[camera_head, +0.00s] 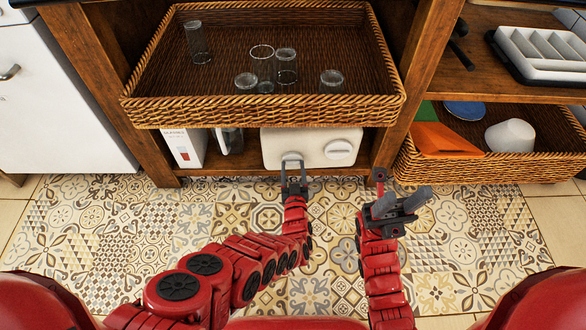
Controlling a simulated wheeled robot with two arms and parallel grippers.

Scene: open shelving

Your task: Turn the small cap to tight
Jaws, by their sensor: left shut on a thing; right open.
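A cream container (275,148) lies on the low shelf under the wicker basket, its front towards me. A large round cap (338,150) shows on the right of its front. My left gripper (292,162) is against the front, left of the large cap. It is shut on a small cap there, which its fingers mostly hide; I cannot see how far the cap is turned. My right gripper (400,203) is open and empty, in front of the shelf and to the right, apart from the container.
A wicker basket (270,113) with several glasses is on the shelf above. A white carton (185,148) stands left of the container. A second basket (480,170) with an orange item and a white bowl is at right. The tiled floor in front is clear.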

